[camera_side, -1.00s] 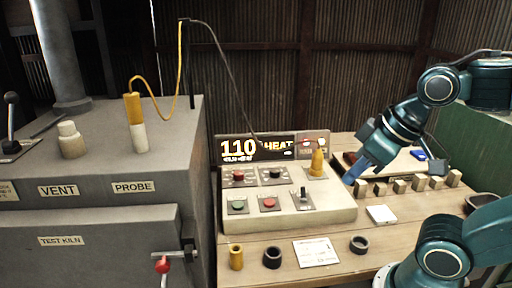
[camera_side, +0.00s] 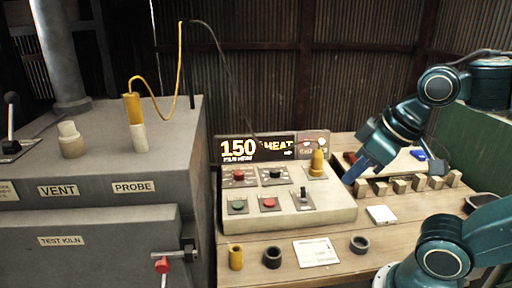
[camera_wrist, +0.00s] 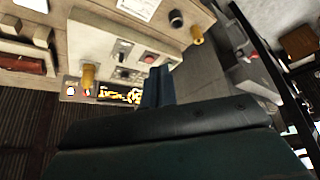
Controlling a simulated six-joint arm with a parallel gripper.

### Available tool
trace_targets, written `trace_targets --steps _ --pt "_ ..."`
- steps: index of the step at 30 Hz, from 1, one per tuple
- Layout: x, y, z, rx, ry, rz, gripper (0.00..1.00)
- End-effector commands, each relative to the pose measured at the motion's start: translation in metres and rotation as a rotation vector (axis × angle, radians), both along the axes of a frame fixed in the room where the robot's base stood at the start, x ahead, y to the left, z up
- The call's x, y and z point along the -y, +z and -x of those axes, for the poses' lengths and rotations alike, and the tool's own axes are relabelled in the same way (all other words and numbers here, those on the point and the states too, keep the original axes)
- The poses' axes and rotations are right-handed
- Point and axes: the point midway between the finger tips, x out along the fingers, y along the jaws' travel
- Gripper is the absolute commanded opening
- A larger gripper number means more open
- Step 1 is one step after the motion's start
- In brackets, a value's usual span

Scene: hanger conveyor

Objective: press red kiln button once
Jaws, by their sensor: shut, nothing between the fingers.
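The cream control box (camera_side: 335,210) stands on the wooden table beside the kiln. It carries a red button (camera_side: 269,203) in its front row, right of a green button (camera_side: 238,205). A second red button (camera_side: 238,175) is in the back row; I cannot read which label names the kiln. One red button also shows in the wrist view (camera_wrist: 150,58). My gripper (camera_side: 349,181) is shut and empty, with blue fingers pointing down and left. It hangs near the box's right end, apart from both red buttons. The fingers also show in the wrist view (camera_wrist: 158,85).
A display (camera_side: 256,148) behind the box reads 150 and HEAT. A yellow knob (camera_side: 317,163) rises from the box's back right. The grey kiln (camera_side: 80,215) fills the left. Several wooden blocks (camera_side: 400,186) stand right of my gripper. Dark rings and a paper card (camera_side: 316,252) lie in front.

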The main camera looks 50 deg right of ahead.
Motion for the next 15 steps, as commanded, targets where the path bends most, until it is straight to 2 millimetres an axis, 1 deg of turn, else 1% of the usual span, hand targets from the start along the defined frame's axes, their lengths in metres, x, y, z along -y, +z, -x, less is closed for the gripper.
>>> trace_targets --steps 8,11,15 --pt "-0.001 0.000 -0.007 -0.009 0.011 -0.002 0.00" --pt "-0.002 0.000 -0.015 -0.016 0.022 -0.005 0.00" --pt "-0.004 -0.001 -0.030 -0.031 0.045 -0.014 0.00"
